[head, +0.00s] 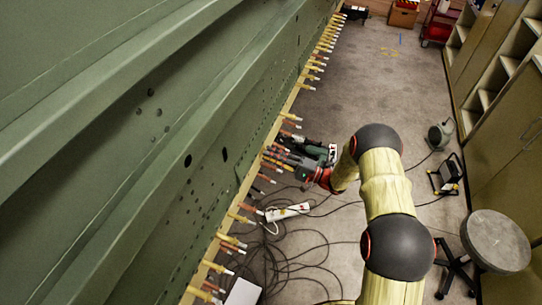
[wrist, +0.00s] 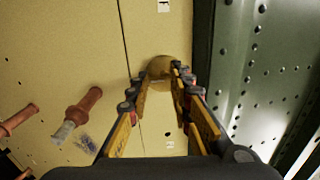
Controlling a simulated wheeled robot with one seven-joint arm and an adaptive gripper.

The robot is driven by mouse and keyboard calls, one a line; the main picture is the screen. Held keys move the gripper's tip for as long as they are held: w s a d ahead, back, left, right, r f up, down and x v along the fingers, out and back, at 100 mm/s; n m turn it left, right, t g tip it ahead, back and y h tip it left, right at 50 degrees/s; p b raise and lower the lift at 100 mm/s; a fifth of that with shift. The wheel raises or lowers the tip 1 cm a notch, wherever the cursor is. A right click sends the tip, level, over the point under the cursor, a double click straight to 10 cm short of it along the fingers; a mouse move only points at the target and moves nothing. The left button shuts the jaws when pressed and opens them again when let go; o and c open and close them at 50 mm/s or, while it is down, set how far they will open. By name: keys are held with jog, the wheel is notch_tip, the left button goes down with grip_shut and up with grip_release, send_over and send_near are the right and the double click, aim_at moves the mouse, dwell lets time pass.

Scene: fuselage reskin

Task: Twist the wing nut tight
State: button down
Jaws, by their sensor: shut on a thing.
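In the wrist view, a round brass-coloured piece (wrist: 159,66), which I take for the wing nut, sits against the yellow panel (wrist: 190,28) between the tips of my gripper (wrist: 163,75). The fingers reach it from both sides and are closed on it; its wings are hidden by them. In the head view my gripper (head: 288,160) is at the yellow strip along the green fuselage skin (head: 150,160). The wing nut cannot be made out there.
Copper-coloured pin fasteners (wrist: 80,112) stick out left of my gripper. A riveted green frame (wrist: 255,75) stands close on its right. In the head view cables (head: 290,255), a power strip (head: 288,212) and a stool (head: 497,240) are on the floor.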

jog(key=shift+w+r, duration=0.3)
jog(key=shift+r, duration=0.35)
jog(key=c, duration=1.9)
grip_release()
jog(key=shift+r, duration=0.1)
jog(key=o, duration=0.6)
jog(key=shift+s+f, duration=0.2)
jog(key=shift+f, duration=0.2)
jog(key=shift+o, duration=0.2)
jog(key=v, duration=1.2)
jog(key=shift+f, duration=0.15)
